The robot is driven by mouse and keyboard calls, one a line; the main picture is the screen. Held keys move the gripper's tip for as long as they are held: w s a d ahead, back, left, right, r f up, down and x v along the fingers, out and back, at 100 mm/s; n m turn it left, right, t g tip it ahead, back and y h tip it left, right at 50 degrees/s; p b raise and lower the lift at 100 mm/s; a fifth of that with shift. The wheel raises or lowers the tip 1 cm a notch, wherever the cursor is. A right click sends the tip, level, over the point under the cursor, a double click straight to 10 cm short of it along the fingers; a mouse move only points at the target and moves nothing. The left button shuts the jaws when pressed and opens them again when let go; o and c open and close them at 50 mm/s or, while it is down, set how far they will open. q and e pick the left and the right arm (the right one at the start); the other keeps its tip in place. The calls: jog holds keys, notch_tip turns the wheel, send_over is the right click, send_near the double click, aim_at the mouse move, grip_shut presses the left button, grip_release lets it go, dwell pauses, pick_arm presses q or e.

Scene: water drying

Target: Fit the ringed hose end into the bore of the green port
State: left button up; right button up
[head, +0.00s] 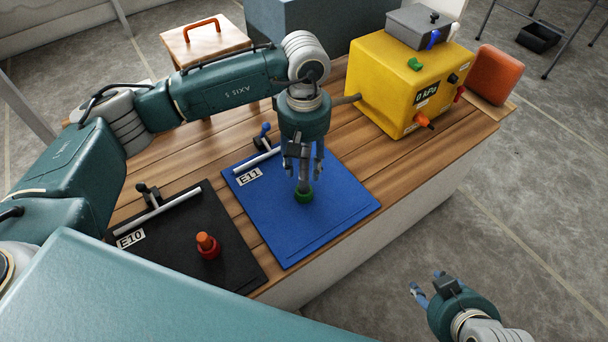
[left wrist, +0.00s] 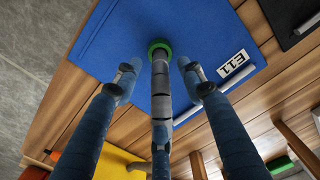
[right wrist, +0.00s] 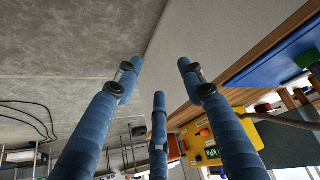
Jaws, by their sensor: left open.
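The green port (head: 303,196) sits on the blue E11 mat; it also shows in the left wrist view (left wrist: 160,48). The grey ringed hose end (left wrist: 161,90) stands upright with its tip at the port's bore; how deep it sits I cannot tell. My left gripper (head: 303,165) points down over the port. Its fingers are open on both sides of the hose end, with gaps showing in the left wrist view. The hose (head: 346,100) reaches toward the yellow unit, partly hidden behind my gripper. My right gripper (head: 420,290) is open and empty, off the table's front side.
The yellow unit (head: 385,90) reads 0 kPa and carries a grey box (head: 420,25). White bars lie on both mats. Bare wood lies right of the blue mat (head: 340,210).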

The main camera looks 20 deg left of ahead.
pick_arm(q)
jog(key=shift+r, duration=2.3)
